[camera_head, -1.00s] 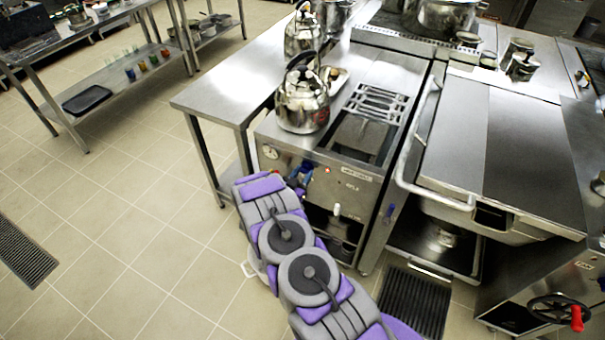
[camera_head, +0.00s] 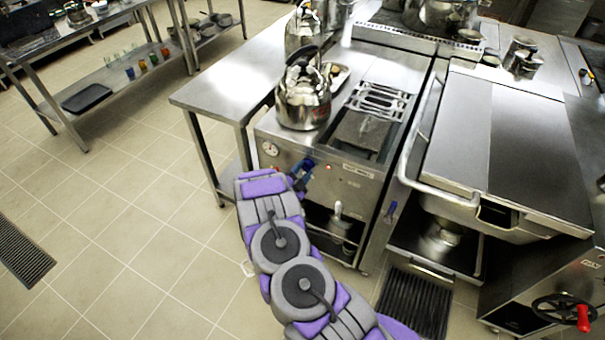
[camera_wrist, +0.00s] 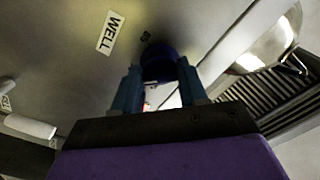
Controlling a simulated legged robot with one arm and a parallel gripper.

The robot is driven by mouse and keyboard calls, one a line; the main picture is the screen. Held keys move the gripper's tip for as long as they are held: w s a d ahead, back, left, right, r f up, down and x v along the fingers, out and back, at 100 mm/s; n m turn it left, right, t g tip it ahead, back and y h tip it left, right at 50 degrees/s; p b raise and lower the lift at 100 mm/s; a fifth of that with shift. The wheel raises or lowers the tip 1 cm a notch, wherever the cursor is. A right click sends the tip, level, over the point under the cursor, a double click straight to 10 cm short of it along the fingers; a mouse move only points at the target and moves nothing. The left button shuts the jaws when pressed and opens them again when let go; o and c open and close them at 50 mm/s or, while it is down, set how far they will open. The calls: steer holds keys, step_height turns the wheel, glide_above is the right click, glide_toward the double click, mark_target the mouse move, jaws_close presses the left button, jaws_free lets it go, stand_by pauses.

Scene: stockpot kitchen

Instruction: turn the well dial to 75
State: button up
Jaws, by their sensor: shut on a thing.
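The well dial (camera_wrist: 158,62) is a dark blue round knob on the steel front panel, near the white label reading WELL (camera_wrist: 110,32). My gripper (camera_wrist: 159,82) is shut on the dial, one blue finger on each side of it. A small dark number (camera_wrist: 146,36) shows on the panel beside the dial, too small to read surely. The dial's pointer cannot be made out. In the head view my gripper (camera_head: 302,173) is at the front of the steel cooking unit (camera_head: 350,184), largely hidden by my arm.
A kettle (camera_head: 303,103) stands on the unit's top. A round gauge (camera_head: 270,149) is left of my gripper and a red light (camera_head: 328,167) to its right. An open shelf with a ladle-like thing (camera_head: 338,212) is below.

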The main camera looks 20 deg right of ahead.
steer(key=shift+s+f+m, duration=0.15)
steer(key=shift+f+m, duration=0.05)
steer(key=shift+m, duration=0.1)
steer(key=o, duration=1)
steer(key=shift+r, duration=0.15)
steer(key=shift+a, duration=0.15)
steer(key=p+v, duration=0.2)
steer(key=v, duration=1.5)
steer(key=shift+s+a, duration=0.1)
steer(key=shift+a, duration=0.05)
